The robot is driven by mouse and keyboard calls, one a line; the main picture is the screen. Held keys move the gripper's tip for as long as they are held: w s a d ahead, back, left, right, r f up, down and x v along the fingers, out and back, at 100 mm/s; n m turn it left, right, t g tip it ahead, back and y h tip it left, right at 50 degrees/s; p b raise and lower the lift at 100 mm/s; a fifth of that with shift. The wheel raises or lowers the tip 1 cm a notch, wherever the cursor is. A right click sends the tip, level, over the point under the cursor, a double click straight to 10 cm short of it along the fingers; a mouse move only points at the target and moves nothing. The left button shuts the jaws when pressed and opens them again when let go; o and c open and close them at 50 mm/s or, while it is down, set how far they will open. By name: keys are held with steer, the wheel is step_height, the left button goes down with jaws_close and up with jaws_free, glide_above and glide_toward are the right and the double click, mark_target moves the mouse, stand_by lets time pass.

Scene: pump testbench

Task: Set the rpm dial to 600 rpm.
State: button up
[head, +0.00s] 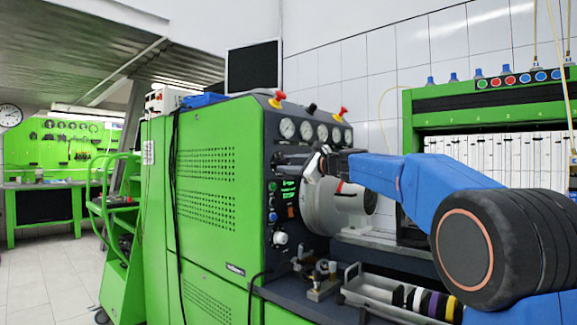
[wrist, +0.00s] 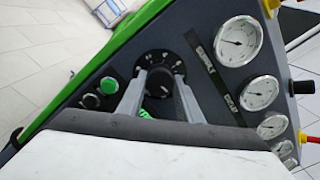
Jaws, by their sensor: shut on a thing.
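The rpm dial (wrist: 160,82) is a black round knob on the dark panel, with a ring of white scale marks around it. It shows in the wrist view, between the two grey fingers of my gripper (wrist: 160,92). My gripper is shut on the knob, one finger on each side. The scale figures are too small to read, and my gripper covers the lower part of the dial. In the head view my gripper (head: 318,165) is at the front panel, below the gauges, and I cannot make out the dial there.
A green button (wrist: 108,86) and a lit green display (wrist: 150,113) are close to the dial. Several white gauges (wrist: 238,41) run along the panel's right side. In the head view, a tray (head: 385,296) and metal fittings (head: 320,280) lie on the bench below my arm.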

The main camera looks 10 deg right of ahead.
steer(key=shift+n, duration=0.4)
steer(key=n, duration=0.3)
steer(key=shift+f, duration=0.1)
steer(key=n, duration=0.4)
steer(key=shift+n, duration=0.3)
steer(key=shift+f+n+y, duration=0.15)
steer(key=shift+n+y, duration=0.15)
steer(key=shift+n, duration=3.4)
steer(key=o, duration=1)
steer(key=shift+o, duration=0.2)
steer(key=shift+s+d, duration=0.1)
